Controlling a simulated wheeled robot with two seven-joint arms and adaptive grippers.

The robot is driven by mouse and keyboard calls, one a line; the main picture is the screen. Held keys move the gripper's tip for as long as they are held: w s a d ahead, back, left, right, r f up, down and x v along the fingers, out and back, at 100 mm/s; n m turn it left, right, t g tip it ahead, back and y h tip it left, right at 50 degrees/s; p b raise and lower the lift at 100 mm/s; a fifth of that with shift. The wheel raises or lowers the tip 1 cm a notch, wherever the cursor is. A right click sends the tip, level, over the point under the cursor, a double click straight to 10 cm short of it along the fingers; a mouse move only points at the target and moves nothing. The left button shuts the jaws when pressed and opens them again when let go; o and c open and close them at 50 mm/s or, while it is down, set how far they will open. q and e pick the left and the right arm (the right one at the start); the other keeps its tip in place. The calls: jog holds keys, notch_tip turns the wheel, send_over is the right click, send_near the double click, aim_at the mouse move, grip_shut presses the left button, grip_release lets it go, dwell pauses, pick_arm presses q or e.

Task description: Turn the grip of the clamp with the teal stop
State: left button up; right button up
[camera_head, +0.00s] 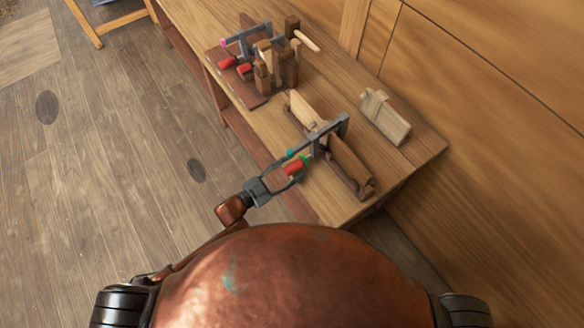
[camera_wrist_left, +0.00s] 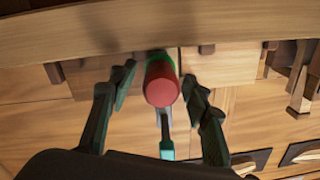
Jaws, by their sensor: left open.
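The grey clamp (camera_head: 328,130) with the teal stop (camera_head: 290,153) sits across a wooden plank piece at the near end of the bench. Its red grip (camera_head: 293,168) has a green collar and points toward me. My left gripper (camera_head: 286,174) is open, with its fingers around the red grip. In the left wrist view the red grip (camera_wrist_left: 162,86) lies between the two spread fingers, with visible gaps on both sides. The teal stop (camera_wrist_left: 167,150) shows below it. My right gripper is not in view.
A second clamp (camera_head: 248,38) with a pink stop stands farther along the bench, among wooden blocks and red grips. A pale wooden block (camera_head: 385,117) lies to the right, near the wall. The bench (camera_head: 330,206) has bare wood at its near end.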

pick_arm(q)
jog(key=v, duration=1.1)
jog(key=shift+s+a, duration=0.2)
jog(key=shift+a, duration=0.15)
dwell(0.8)
